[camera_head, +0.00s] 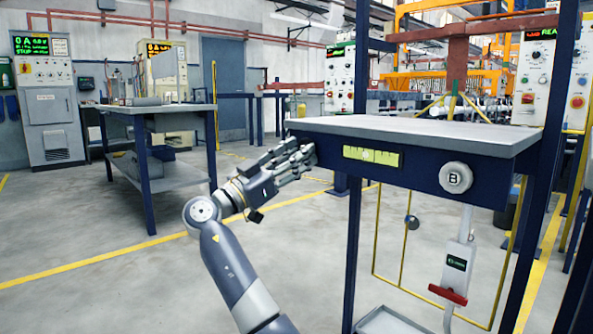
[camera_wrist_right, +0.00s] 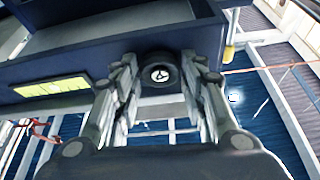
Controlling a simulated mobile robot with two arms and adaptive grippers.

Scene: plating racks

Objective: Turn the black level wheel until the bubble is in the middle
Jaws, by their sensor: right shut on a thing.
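My right gripper (camera_head: 303,154) is at the left end of the table's blue front panel. It is shut on the black level wheel (camera_wrist_right: 159,73), which sits between the fingers in the wrist view and has a white mark on its face. In the head view my fingers hide this wheel. The yellow-green level (camera_head: 385,157) is on the front panel, right of my gripper, and also shows in the wrist view (camera_wrist_right: 52,87). It has dark marks; its bubble is too small to place surely. My left gripper is not in view.
A pale round knob marked B (camera_head: 456,178) is on the same panel, farther right. The grey tabletop (camera_head: 420,131) is bare. Below hangs a white box with a red handle (camera_head: 447,294). Another table (camera_head: 150,109) stands at the left, with open floor between.

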